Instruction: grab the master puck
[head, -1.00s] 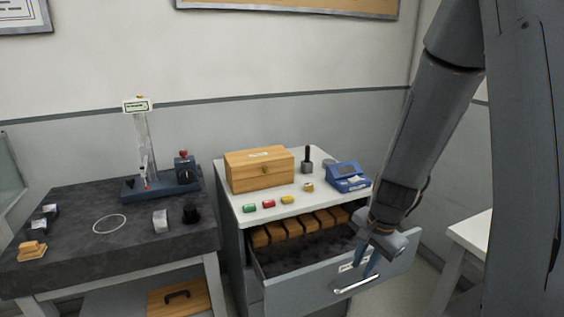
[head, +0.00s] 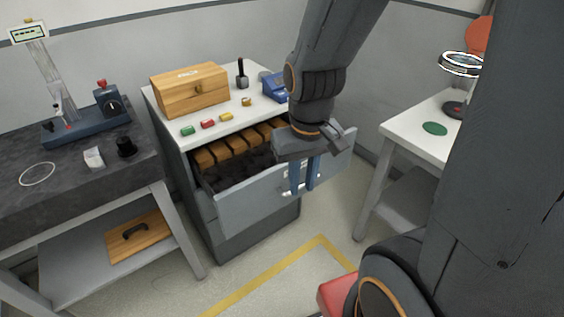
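I cannot tell which thing is the master puck; no label reads as that. A black knobbed cylinder (head: 126,146) and a small pale block (head: 94,157) stand on the dark stone table. The grey cabinet's drawer (head: 245,204) is pulled open, with a row of wooden blocks (head: 222,150) at its back and dark lining in front. My gripper (head: 304,190) points down at the drawer's front, its blue fingers apart by a narrow gap. The fingers overlap the drawer handle in the picture; I cannot tell whether they touch it. Nothing shows held between them.
A closed wooden box (head: 190,91), coloured tags and a blue device (head: 274,87) sit on the cabinet top. A gauge stand (head: 60,110) is on the stone table. A white table (head: 407,140) with a green disc (head: 435,128) stands right. Open floor lies in front.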

